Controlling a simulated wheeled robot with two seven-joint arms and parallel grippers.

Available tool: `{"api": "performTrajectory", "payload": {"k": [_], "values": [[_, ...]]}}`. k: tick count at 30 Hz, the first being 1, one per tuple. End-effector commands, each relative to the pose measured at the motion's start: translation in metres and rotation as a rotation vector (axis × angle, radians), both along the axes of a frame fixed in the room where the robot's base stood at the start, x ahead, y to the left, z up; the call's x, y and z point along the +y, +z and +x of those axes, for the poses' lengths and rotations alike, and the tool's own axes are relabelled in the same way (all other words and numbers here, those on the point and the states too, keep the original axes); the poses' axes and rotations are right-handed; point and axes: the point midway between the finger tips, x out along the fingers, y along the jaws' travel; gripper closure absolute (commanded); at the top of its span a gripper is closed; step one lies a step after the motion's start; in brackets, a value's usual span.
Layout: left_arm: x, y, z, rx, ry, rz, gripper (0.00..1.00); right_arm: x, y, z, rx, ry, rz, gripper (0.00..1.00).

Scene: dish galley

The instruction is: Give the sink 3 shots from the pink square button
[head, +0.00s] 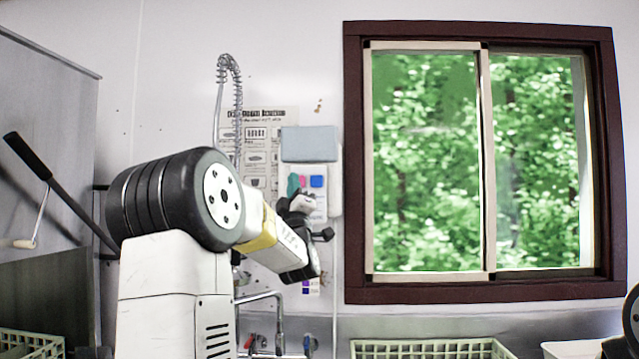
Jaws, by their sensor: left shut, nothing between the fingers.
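A white dispenser (334,190) with a grey-blue top (310,144) is fixed to the wall left of the window. Its front shows a small pink button (302,181) between a teal one (293,185) and a blue square one (316,181). The pink button is partly covered, so its full shape is hidden. My left gripper (299,204) is shut and empty, just below the pink and teal buttons in the picture. I cannot tell whether it touches the dispenser. The sink basin is out of sight; a tap (262,298) shows below my left arm. My right gripper is not in view.
A coiled spray hose (230,68) and a printed poster (257,152) are on the wall behind my left arm. A dark-framed window (353,180) is at right. Pale racks (430,347) stand along the bottom. A black-handled lever (28,156) juts out at left.

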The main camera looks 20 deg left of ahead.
Motion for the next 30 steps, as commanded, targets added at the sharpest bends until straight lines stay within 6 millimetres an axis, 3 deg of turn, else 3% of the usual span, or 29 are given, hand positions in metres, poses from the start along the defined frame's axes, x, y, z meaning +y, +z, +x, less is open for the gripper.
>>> {"api": "performTrajectory", "payload": {"k": [5, 21, 30], "values": [[0.002, 0.000, 0.008, 0.001, -0.001, 0.000, 1.00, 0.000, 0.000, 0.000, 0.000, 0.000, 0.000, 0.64], [0.019, 0.000, 0.074, 0.001, 0.000, -0.001, 1.00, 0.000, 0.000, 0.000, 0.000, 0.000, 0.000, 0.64], [0.022, 0.000, 0.085, 0.002, 0.000, 0.001, 1.00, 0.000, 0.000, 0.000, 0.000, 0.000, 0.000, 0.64]]}}
